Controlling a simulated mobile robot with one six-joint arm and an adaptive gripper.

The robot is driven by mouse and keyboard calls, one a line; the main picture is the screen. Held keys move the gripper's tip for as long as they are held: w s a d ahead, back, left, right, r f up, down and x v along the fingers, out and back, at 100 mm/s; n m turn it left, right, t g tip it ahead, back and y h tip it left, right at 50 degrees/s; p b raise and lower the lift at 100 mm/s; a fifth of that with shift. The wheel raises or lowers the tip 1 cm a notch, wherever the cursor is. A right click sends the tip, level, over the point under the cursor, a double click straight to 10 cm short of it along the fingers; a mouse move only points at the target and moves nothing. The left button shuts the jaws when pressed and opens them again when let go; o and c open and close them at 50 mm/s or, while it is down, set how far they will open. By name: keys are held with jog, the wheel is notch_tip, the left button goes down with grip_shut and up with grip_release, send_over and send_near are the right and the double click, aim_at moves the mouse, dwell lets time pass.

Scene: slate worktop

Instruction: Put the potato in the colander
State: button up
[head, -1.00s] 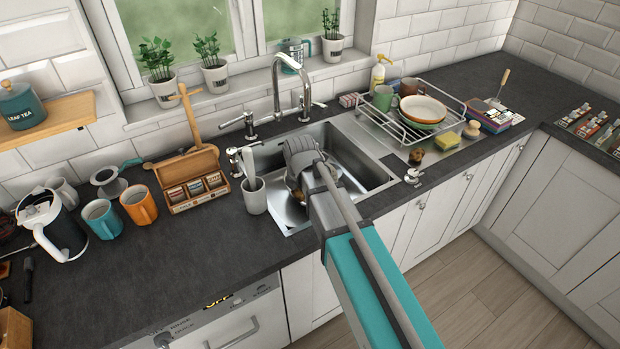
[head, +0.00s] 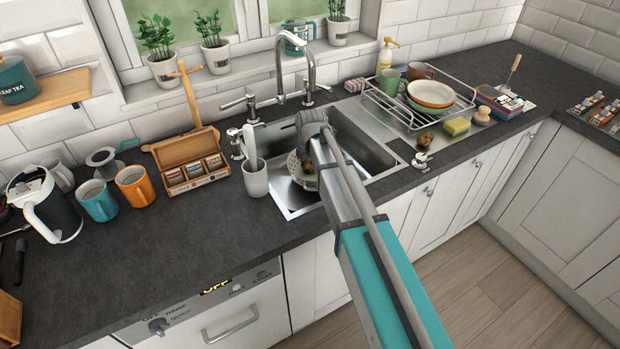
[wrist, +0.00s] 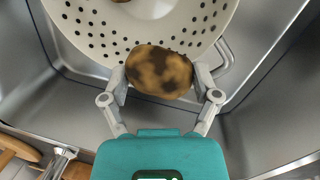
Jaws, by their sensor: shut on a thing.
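The colander (head: 296,182) is pale with round holes and sits in the sink; my arm hides much of it in the head view. In the wrist view the colander (wrist: 100,28) fills the top. My gripper (wrist: 160,78) is shut on a brown, dark-blotched potato (wrist: 158,71), one finger on each side. The potato overlaps the colander's near edge in that view; its height above it is unclear. A brown thing (head: 307,166) shows by the colander in the head view; I cannot tell if it is the held potato. Another brown thing is cut off at the wrist view's top edge.
The steel sink (head: 372,160) surrounds the colander, with the tap (head: 311,62) behind. A utensil cup (head: 255,179) stands at the sink's left. A dish rack (head: 415,105), a yellow sponge (head: 457,126) and a brown lump (head: 424,140) are on the right.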

aim_at(310, 166)
jog(key=shift+w+d+f+b, duration=0.1)
jog(key=shift+w+f+b, duration=0.6)
jog(key=shift+f, duration=0.2)
jog(key=shift+w+d+f+b, duration=0.1)
jog(key=shift+w+f+b, duration=0.6)
jog(key=shift+f, duration=0.15)
jog(key=shift+f, duration=0.1)
jog(key=shift+w+f+b, duration=0.4)
jog(key=shift+f+b, duration=0.1)
jog(key=shift+b, duration=0.05)
jog(key=shift+f+b, duration=1.45)
jog(key=shift+f+b, duration=0.55)
jog(key=o, duration=1)
jog(key=shift+c, duration=0.2)
jog(key=shift+r, duration=0.2)
